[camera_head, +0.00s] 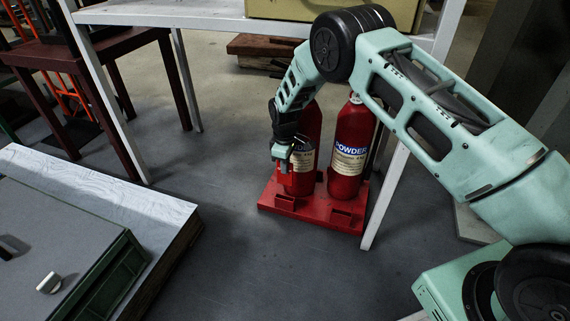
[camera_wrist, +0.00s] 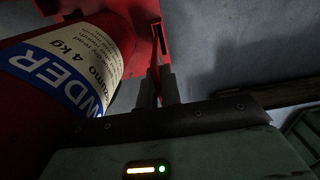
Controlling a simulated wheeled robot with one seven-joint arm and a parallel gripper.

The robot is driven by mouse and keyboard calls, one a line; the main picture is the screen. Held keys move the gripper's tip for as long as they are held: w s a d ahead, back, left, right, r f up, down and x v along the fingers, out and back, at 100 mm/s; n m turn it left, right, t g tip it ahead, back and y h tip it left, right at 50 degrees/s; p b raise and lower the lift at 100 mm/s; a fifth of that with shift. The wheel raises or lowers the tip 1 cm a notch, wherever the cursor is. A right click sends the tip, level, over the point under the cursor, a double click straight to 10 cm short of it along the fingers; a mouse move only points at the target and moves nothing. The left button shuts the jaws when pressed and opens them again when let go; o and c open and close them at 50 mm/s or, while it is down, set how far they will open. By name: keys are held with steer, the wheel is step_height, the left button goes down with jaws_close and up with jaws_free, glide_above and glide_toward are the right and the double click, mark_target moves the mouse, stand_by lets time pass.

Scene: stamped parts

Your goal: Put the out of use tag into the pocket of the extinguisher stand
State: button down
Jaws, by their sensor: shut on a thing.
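My gripper (camera_head: 281,160) is in front of the left extinguisher, above the left pocket. In the wrist view my gripper's fingers (camera_wrist: 158,90) are closed on a thin reddish piece, apparently the out of use tag, seen edge-on.
A white table leg (camera_head: 388,195) stands close to the stand's right side. A white bench leg (camera_head: 108,100) and a dark red table (camera_head: 85,60) are at the left. A pale platform (camera_head: 140,195) with a green case is at the lower left. The floor between is clear.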

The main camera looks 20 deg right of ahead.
mark_target(285, 177)
steer(key=shift+f+b, duration=1.5)
steer(key=shift+f, duration=1.4)
steer(key=shift+p, duration=0.6)
steer(key=shift+f+b, duration=1.95)
steer(key=shift+f, duration=1.3)
steer(key=c, duration=1.5)
jaws_free()
step_height(285, 177, up, 8)
steer(key=p, duration=0.4)
steer(key=shift+f+p, duration=0.2)
steer(key=shift+p, duration=0.15)
